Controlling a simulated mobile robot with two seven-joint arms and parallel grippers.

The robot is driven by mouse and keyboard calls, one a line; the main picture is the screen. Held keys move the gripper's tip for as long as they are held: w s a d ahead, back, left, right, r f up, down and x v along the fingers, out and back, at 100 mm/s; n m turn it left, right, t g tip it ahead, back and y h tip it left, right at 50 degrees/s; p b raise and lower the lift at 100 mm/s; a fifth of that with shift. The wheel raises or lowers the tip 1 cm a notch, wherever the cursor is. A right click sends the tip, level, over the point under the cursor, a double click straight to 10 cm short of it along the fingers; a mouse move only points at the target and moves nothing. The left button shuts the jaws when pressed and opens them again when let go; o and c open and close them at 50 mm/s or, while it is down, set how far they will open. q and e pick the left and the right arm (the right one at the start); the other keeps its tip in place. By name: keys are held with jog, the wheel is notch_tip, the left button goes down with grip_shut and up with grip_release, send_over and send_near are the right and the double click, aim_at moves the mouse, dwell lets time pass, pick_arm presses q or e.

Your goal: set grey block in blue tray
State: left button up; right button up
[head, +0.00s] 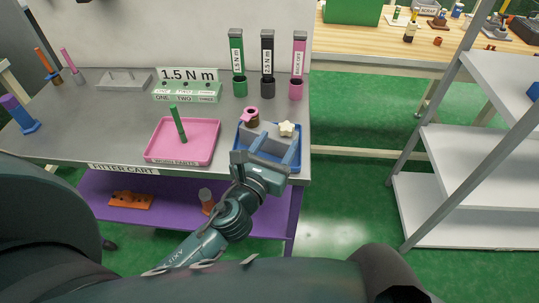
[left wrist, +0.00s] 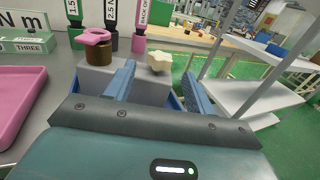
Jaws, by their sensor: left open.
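The grey block (head: 266,130) is in the blue tray (head: 239,129) at the cart's front right corner. In the left wrist view the grey block (left wrist: 148,86) lies beyond my palm, with part of it showing between the fingers. My left gripper (head: 272,146) is over the tray with its two blue fingers apart, reaching toward the block. I cannot tell whether the fingers touch it. The gripper hides the tray's near part. My right gripper is not in view.
A brown piece with a pink ring (head: 251,117) and a cream star-shaped piece (head: 287,129) are by the block. A pink tray (head: 205,152) holding a green rod (head: 177,124) stands to the left. Labelled holders (head: 267,85) stand behind. White shelves (head: 470,165) are at right.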

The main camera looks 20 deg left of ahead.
pick_arm(q)
jog(key=s+d+f+n+g+h, duration=0.1)
jog(key=s+f+n+g, duration=0.2)
jog(key=n, duration=1.4)
jog(key=s+d+f+n+g+h, duration=0.1)
jog(key=s+f+n+g+h, duration=0.1)
jog(key=s+f+n, duration=0.7)
jog(key=s+n+g, duration=0.1)
jog(key=s+n, duration=0.2)
jog(key=n, duration=0.5)
jog(key=shift+d+f, duration=0.15)
jog(key=shift+d, duration=0.2)
